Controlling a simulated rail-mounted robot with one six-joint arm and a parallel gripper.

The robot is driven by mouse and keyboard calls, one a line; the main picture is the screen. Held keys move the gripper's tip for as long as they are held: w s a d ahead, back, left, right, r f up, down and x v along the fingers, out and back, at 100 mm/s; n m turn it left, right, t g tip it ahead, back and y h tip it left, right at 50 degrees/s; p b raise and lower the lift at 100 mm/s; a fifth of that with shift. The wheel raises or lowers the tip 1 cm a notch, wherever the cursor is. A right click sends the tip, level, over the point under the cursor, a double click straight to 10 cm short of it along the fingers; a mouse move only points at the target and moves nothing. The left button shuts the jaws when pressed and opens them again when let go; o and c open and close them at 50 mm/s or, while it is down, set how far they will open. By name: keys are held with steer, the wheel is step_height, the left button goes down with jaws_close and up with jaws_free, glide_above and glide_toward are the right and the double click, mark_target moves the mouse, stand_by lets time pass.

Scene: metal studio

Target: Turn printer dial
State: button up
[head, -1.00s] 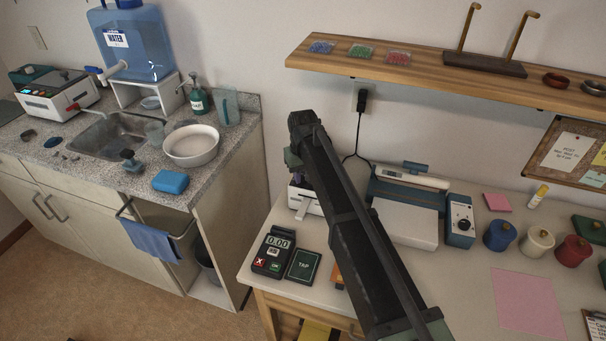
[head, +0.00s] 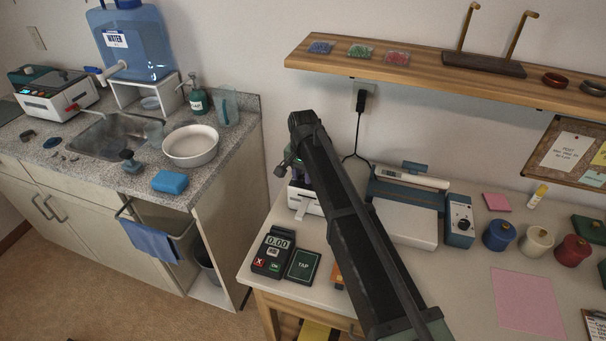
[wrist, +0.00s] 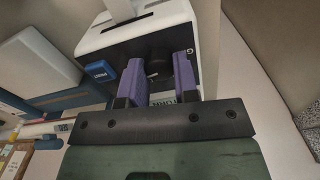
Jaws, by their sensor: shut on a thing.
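The printer is a white box with a black front panel. In the wrist view its white casing (wrist: 130,35) fills the top middle, with a blue button (wrist: 99,70) on the panel's left. The dark round dial (wrist: 159,62) sits on the panel between the purple fingers of my gripper (wrist: 158,75). The fingers are shut on the dial, one on each side, and partly cover it and the lettering below. In the head view the printer (head: 305,203) stands at the back left of the table, largely hidden behind my arm.
A card reader (head: 272,252) and a TAP pad (head: 303,266) lie in front of the printer. A white and blue machine with a knob box (head: 459,217) stands to the right. A wooden shelf (head: 430,75) runs above, and a black cord hangs behind.

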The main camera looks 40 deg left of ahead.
mark_target(303, 176)
steer(key=shift+m, duration=1.1)
steer(key=o, duration=0.9)
step_height(303, 176, up, 11)
steer(key=p, duration=1)
steer(key=shift+f+p, duration=0.1)
steer(key=shift+p, duration=0.3)
